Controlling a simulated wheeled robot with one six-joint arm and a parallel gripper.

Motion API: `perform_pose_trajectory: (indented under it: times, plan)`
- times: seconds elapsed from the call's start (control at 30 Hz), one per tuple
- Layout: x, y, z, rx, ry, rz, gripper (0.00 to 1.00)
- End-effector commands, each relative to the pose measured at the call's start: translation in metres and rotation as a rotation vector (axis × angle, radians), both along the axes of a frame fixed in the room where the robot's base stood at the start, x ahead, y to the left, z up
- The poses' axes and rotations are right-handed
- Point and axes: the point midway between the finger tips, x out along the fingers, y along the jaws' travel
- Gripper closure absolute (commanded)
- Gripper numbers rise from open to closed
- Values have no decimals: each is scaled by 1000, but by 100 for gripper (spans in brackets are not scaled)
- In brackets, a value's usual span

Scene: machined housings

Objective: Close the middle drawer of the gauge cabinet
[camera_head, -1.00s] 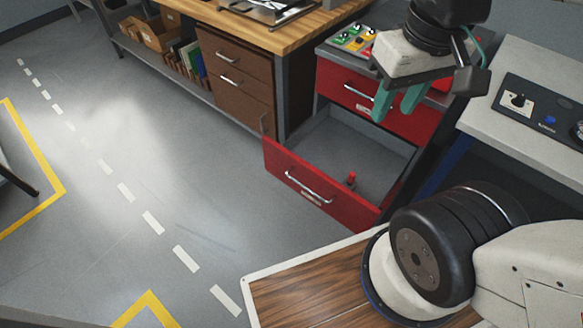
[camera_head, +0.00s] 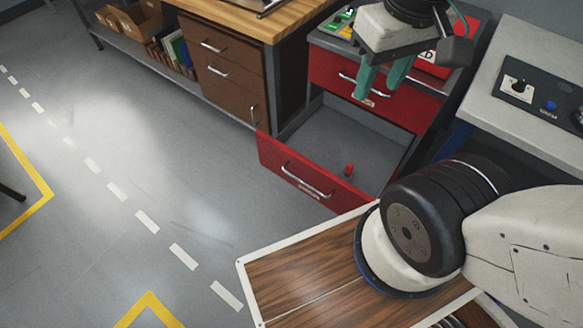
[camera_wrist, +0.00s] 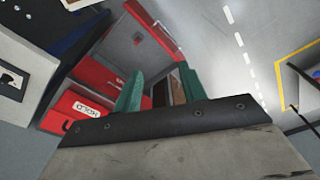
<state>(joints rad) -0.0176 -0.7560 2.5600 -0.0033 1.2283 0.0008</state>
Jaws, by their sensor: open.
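The red gauge cabinet (camera_head: 322,42) stands right of the wooden bench. Its upper drawer (camera_head: 330,72) is shut. The drawer below it (camera_head: 290,170) is pulled far out, with a silver handle on its red front; I cannot see whether another drawer lies beneath. A small red item (camera_head: 348,169) lies in its grey tray. The open drawer also shows in the wrist view (camera_wrist: 155,27). My gripper (camera_head: 376,92) is open and empty, its teal fingers pointing down in front of the upper drawer, above and behind the open drawer's front. Both fingers (camera_wrist: 160,78) show apart in the wrist view.
A red box with lettering (camera_head: 436,66) and coloured items (camera_head: 335,22) sit on the cabinet top. A grey control bench (camera_head: 480,95) stands close on the right. A brown drawer unit (camera_head: 225,70) is left. Floor left of the open drawer is clear.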

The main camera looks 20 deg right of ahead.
Motion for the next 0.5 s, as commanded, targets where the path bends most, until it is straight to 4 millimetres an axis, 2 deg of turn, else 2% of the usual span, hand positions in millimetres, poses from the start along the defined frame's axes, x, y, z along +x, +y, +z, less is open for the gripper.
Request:
perform_pose_trajectory:
  times: [0.03, 0.13, 0.5]
  plan:
    - [2, 5, -5, -1, 29, 25, 73]
    - [8, 17, -20, -7, 108, 81, 100]
    - [56, 56, -84, -212, 423, 398, 100]
